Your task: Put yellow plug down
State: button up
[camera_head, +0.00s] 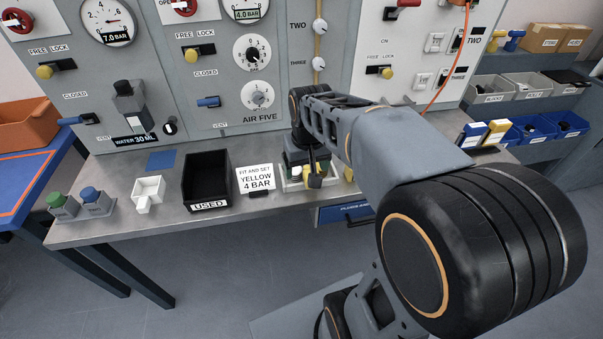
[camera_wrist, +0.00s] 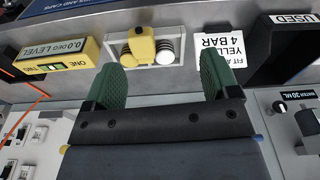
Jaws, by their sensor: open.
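The yellow plug (camera_head: 315,181) is in a small white tray (camera_head: 291,185) near the front edge of the bench, below my gripper (camera_head: 307,163). The plug shows between the fingertips, nearer the left one. I cannot tell whether either finger touches the plug or tray.
A card reading "YELLOW 4 BAR" (camera_head: 256,181) and a black USED bin (camera_head: 209,173) stand left of the tray. A yellow level (camera_wrist: 58,52) lies on the tray's other side. The gauge panel (camera_head: 225,100) rises behind the bench.

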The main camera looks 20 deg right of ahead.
jog(key=w+d+m+g, duration=0.1)
jog(key=w+d+g, duration=0.1)
jog(key=w+d, duration=0.4)
jog(key=f, duration=0.2)
jog(key=w+f, duration=0.1)
jog(key=f, duration=0.4)
jog(key=shift+w+a, duration=0.25)
jog(key=shift+a, duration=0.15)
jog(key=shift+w+d+f, duration=0.1)
jog(key=shift+f, duration=1.45)
jog(key=shift+w+d+f, duration=0.1)
jog(key=shift+f, duration=1.45)
jog(key=shift+s, duration=0.1)
jog(key=shift+c, duration=0.5)
jog(key=c, duration=1)
jog(key=shift+r, duration=0.2)
